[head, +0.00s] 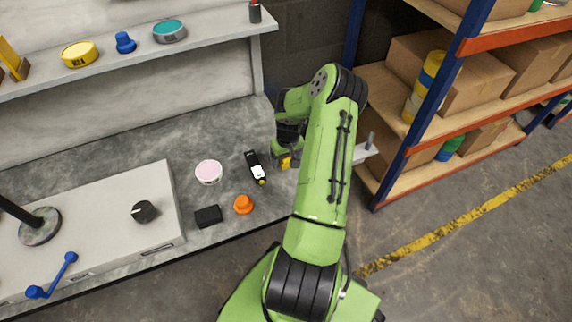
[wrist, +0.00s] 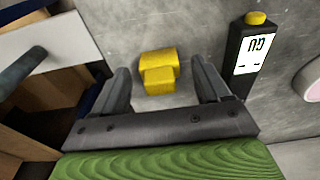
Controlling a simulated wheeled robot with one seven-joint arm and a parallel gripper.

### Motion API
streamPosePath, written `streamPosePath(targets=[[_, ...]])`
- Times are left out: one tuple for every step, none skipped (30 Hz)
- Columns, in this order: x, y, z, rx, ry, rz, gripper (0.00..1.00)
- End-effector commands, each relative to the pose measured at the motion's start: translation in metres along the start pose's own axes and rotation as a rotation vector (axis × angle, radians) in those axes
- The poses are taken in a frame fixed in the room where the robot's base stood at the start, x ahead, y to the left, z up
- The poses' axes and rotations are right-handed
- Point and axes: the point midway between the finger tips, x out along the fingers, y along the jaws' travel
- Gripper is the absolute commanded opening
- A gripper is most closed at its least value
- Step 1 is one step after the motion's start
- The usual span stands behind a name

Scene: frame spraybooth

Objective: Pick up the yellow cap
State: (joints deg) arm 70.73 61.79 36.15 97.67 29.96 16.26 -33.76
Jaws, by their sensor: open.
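The yellow cap (wrist: 158,72) lies on the grey worktop in the wrist view, between and just beyond the two fingers of my gripper (wrist: 166,88). The fingers are apart, and no contact with the cap shows. In the head view the yellow cap (head: 286,162) is partly hidden by my arm at the worktop's right end. My gripper (head: 290,145) shows above it, largely covered by the arm.
A black handheld meter (head: 256,168) with a yellow tip lies left of the cap. A pink-topped tin (head: 209,172), an orange knob-shaped piece (head: 243,204) and a black block (head: 208,216) are farther left. A shelf rack (head: 399,165) with boxes stands right.

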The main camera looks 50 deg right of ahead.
Motion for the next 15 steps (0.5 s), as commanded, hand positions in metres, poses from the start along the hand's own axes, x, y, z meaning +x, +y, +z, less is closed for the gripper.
streamPosePath(targets=[[0.0007, 0.0003, -0.0006, 0.0, 0.002, 0.001, 0.76], [0.0002, 0.0003, -0.0006, 0.0, 0.002, 0.001, 0.76], [-0.0004, 0.0003, -0.0007, 0.0, 0.002, 0.001, 0.76], [-0.0007, 0.0003, -0.0007, 0.0, 0.002, 0.001, 0.76], [-0.0008, 0.0002, -0.0006, 0.0, 0.002, 0.001, 0.76], [-0.0008, 0.0002, -0.0006, 0.0, 0.001, 0.001, 0.72], [-0.0009, 0.0002, -0.0006, 0.0, 0.001, 0.001, 0.68], [-0.0009, 0.0001, -0.0005, -0.001, 0.001, 0.001, 0.63], [-0.0009, 0.0001, -0.0005, -0.001, 0.001, 0.001, 0.57], [-0.0009, 0.0001, -0.0005, -0.001, 0.001, 0.0, 0.53], [-0.0009, 0.0001, -0.0005, -0.001, 0.001, 0.0, 0.48], [-0.001, 0.0001, -0.0005, -0.001, 0.001, 0.0, 0.42], [-0.0009, 0.0, -0.0004, -0.001, 0.001, 0.0, 0.37], [-0.001, 0.0, -0.0004, -0.001, 0.001, 0.0, 0.33], [-0.001, 0.0, -0.0004, -0.001, 0.001, 0.0, 0.27]])
